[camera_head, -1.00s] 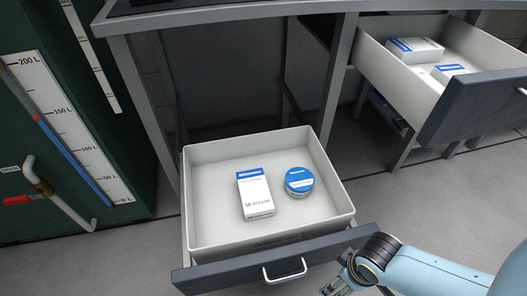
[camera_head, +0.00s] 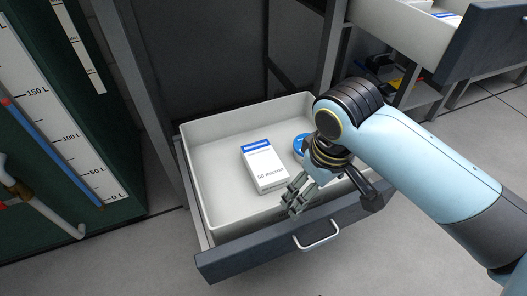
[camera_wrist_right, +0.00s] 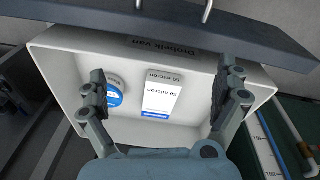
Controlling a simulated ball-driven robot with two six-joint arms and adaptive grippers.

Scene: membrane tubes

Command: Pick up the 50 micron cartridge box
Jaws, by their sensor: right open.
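The 50 micron cartridge box (camera_head: 264,166) is white with a blue band. It lies in the open lower drawer (camera_head: 196,186), left of a round blue-lidded tin (camera_head: 299,146). My right gripper (camera_head: 294,194) is over the drawer's front right part, to the right of and nearer than the box, not touching it. The wrist view shows the box (camera_wrist_right: 162,98) between the two spread, empty fingers of my right gripper (camera_wrist_right: 165,90), with the tin (camera_wrist_right: 115,92) beside the left finger. My right arm hides part of the tin in the head view. My left gripper is not in view.
The drawer's walls surround the box, and its dark front with a handle (camera_head: 318,236) faces me. Another open drawer (camera_head: 398,32) holding white boxes is at upper right. A green tank with a litre scale (camera_head: 60,110) stands at left.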

